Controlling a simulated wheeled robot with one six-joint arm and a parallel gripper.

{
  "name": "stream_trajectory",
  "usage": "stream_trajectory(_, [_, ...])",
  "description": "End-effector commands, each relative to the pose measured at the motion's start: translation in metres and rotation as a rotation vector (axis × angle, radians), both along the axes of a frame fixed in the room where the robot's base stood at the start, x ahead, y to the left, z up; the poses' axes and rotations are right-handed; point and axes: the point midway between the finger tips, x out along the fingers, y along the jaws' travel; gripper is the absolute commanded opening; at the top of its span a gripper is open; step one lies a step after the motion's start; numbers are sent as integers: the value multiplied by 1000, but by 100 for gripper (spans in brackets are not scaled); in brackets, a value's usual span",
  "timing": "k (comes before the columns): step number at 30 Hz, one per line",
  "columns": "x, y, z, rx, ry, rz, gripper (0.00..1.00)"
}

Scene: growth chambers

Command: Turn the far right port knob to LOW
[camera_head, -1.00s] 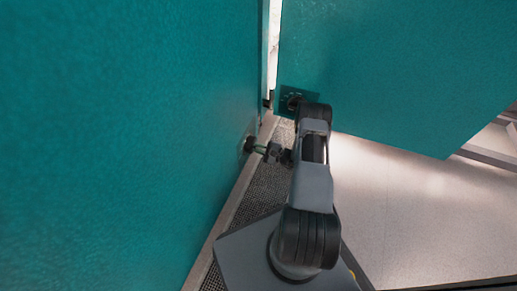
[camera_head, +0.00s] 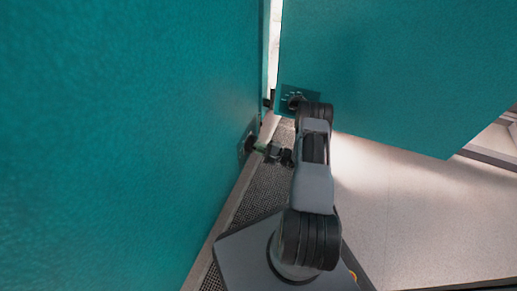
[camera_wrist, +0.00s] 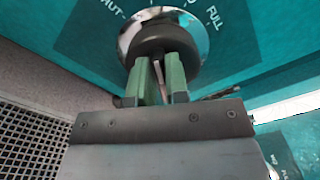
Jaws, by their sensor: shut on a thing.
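A dark round port knob (camera_wrist: 160,38) with a shiny metal ring sits on a teal panel in the wrist view. Labels around it read "FULL" at the upper right and what looks like "SHUT" at the left; no LOW label is legible. My gripper (camera_wrist: 158,75) has its green fingers shut on the knob. In the head view the same knob (camera_head: 250,142) is on the left teal panel, and my gripper (camera_head: 262,148) reaches it from the right. The knob's pointer is hidden or too small to read.
A second knob (camera_head: 294,101) on a dark plate is on the right teal panel (camera_head: 390,70), close to my arm. A bright gap separates the panels. A dark grating (camera_head: 262,192) runs along the left panel's foot. Pale floor (camera_head: 390,220) lies open at right.

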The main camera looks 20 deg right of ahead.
Motion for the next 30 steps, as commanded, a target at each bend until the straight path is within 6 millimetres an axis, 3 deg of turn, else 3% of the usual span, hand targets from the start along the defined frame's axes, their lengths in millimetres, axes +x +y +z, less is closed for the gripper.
stream_trajectory(1, [-1,1,-1,2,4,3,0])
stream_trajectory(2, [-1,1,-1,2,4,3,16])
stream_trajectory(10, [-1,0,-1,1,2,0,40])
stream_trajectory(20, [-5,-5,1,1,2,-3,40])
stream_trajectory(30, [-51,-48,2,1,3,-6,40])
